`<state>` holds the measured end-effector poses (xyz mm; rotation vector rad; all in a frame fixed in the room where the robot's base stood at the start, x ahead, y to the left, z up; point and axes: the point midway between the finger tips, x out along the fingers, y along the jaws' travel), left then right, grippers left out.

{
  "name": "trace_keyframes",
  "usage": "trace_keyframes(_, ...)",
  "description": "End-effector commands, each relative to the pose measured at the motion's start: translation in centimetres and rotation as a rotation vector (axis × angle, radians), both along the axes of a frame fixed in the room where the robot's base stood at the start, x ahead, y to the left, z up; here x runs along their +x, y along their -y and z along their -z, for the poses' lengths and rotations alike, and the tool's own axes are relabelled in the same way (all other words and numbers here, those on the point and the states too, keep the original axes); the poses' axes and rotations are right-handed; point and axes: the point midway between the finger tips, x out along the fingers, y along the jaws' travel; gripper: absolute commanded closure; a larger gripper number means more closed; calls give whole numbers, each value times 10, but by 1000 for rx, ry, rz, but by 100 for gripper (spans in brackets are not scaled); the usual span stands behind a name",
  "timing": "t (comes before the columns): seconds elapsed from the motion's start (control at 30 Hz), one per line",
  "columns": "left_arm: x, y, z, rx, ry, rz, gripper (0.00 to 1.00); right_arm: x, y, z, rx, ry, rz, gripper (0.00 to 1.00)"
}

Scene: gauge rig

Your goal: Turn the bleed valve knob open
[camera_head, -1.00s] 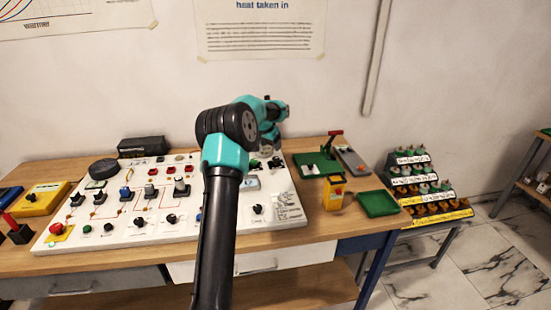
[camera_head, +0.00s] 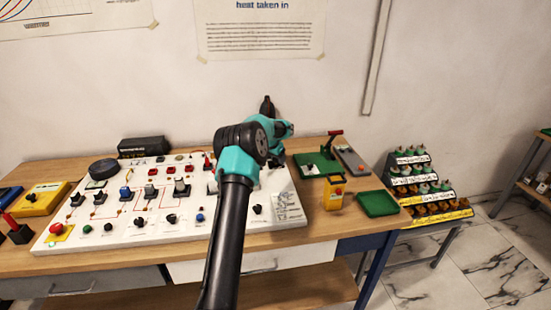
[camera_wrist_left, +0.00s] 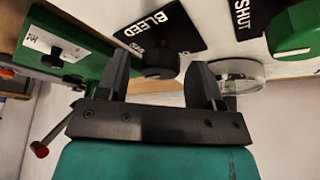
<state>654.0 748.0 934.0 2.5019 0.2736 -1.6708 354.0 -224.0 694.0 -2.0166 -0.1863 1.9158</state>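In the left wrist view the bleed valve knob (camera_wrist_left: 158,64) is small, round and black, at the end of a black plate lettered BLEED (camera_wrist_left: 150,25). My left gripper (camera_wrist_left: 160,70) is open, its two dark fingers spread on either side of the knob in the picture. I see no clear contact, and the depth between fingers and knob is hard to judge. In the head view my left arm (camera_head: 235,200) reaches over the right part of the white panel (camera_head: 160,245) and hides the knob and most of the gripper. My right gripper is in neither view.
A SHUT plate (camera_wrist_left: 243,15), a green part (camera_wrist_left: 292,30) and a round clear-faced gauge (camera_wrist_left: 239,74) sit close to the right finger. A green base (camera_head: 313,160) with a red-handled lever, a yellow box (camera_head: 334,194) and a green tray (camera_head: 378,204) stand right of the panel.

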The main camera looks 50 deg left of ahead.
Motion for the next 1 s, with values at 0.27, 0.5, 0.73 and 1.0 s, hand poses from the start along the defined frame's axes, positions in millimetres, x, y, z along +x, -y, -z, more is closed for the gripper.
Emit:
trace_keyframes(0.27,0,0,0,0,0,0,66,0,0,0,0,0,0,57)
trace_keyframes(0.5,0,0,0,0,0,0,86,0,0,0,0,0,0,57)
trace_keyframes(0.73,0,0,0,0,-1,-13,86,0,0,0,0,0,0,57)
trace_keyframes(1.0,0,1,0,0,-1,-94,86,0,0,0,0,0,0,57)
